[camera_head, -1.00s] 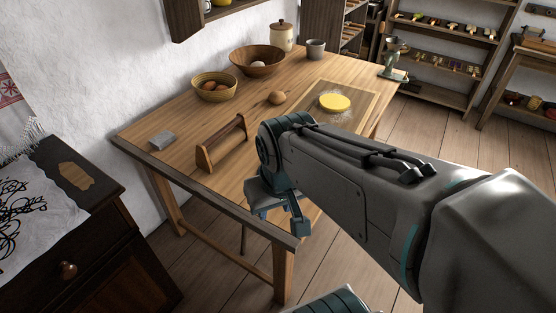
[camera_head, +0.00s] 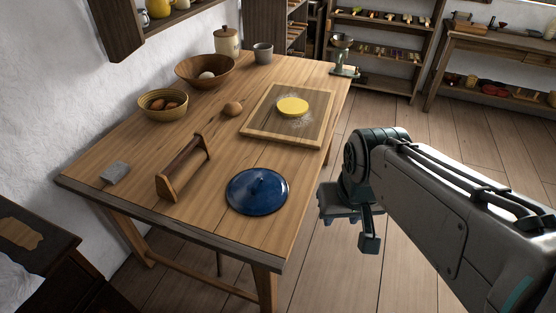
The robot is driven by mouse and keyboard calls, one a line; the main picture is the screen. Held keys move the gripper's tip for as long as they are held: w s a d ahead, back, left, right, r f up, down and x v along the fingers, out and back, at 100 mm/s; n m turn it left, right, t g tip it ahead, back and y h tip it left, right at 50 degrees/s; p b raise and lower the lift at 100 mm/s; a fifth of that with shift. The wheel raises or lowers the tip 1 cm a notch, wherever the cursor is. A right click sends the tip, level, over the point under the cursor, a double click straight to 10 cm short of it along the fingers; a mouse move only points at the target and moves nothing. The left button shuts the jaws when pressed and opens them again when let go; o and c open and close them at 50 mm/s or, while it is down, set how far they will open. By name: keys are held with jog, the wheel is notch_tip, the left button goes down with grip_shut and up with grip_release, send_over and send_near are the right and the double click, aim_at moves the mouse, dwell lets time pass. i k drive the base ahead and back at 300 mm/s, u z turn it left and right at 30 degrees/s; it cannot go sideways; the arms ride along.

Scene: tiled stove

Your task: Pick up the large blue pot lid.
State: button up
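The large blue pot lid (camera_head: 257,191) lies flat on the wooden table (camera_head: 216,222), near its front right corner. It is round and glossy, with a small knob in the middle, and all of it shows. My gripper (camera_head: 352,232) hangs to the right of the lid, beyond the table's right edge and over the floor. It points down and is apart from the lid. One finger shows clearly; how far the fingers stand apart is hard to see. No object shows in it.
Left of the lid stands a wooden carrier with a handle (camera_head: 184,168). Behind the lid lies a board (camera_head: 258,127) with yellow dough (camera_head: 293,107). A grey block (camera_head: 115,173), bowls (camera_head: 163,105) and a wooden ball (camera_head: 233,109) stand farther off. The floor on the right is free.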

aim_at(256, 192)
jog(key=z, duration=0.05)
jog(key=i, duration=0.45)
jog(key=u, duration=0.75)
jog(key=k, duration=1)
jog(key=u, duration=1.7)
jog(key=i, duration=1.1)
jog(key=z, duration=2.1)
jog(key=i, duration=0.45)
